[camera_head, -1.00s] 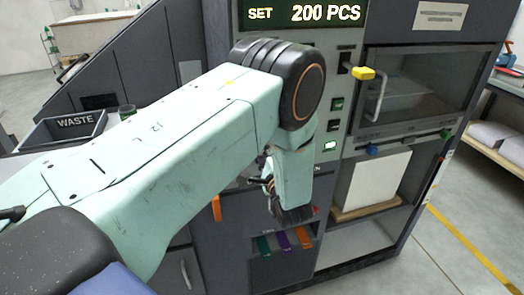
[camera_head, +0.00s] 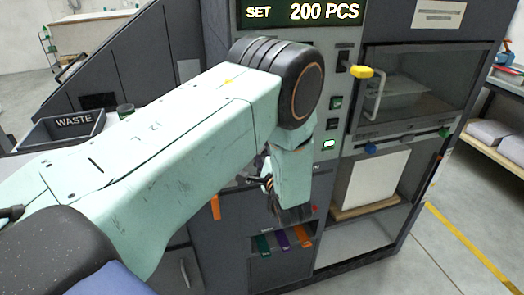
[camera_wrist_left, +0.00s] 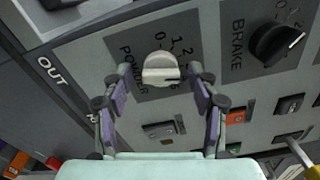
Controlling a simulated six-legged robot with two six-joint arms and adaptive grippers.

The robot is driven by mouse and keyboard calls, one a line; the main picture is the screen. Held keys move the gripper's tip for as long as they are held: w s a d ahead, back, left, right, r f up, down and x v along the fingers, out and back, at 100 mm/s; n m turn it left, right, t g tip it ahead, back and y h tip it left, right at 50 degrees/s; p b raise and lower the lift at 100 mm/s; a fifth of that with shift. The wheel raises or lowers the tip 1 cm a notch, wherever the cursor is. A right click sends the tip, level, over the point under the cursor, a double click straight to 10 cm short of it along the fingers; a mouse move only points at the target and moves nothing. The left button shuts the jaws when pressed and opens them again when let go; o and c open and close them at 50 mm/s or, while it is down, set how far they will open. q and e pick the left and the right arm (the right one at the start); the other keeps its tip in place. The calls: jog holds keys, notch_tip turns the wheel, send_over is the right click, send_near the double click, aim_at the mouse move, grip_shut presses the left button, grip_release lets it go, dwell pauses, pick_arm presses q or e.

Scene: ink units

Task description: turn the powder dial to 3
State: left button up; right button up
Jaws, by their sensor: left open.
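The powder dial (camera_wrist_left: 161,69) is a white round knob on a dark plate marked POWDER, with numbers around it, in the left wrist view. Part of the number scale is hidden by the knob and a finger, and I cannot tell which number it points to. My left gripper (camera_wrist_left: 155,77) is open, with one finger on each side of the dial. I cannot tell whether the fingers touch it. In the head view my left gripper (camera_head: 291,213) is in front of the machine's lower panel, and my arm hides the dial. My right gripper is not in view.
A black brake dial (camera_wrist_left: 277,44) sits right of the powder dial. Small switches (camera_wrist_left: 164,130) lie below it. A waste bin (camera_head: 70,132) is at left.

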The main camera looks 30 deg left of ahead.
pick_arm(q)
jog(key=v, duration=0.7)
jog(key=shift+s+d, duration=0.15)
jog(key=shift+d, duration=0.1)
dwell(0.3)
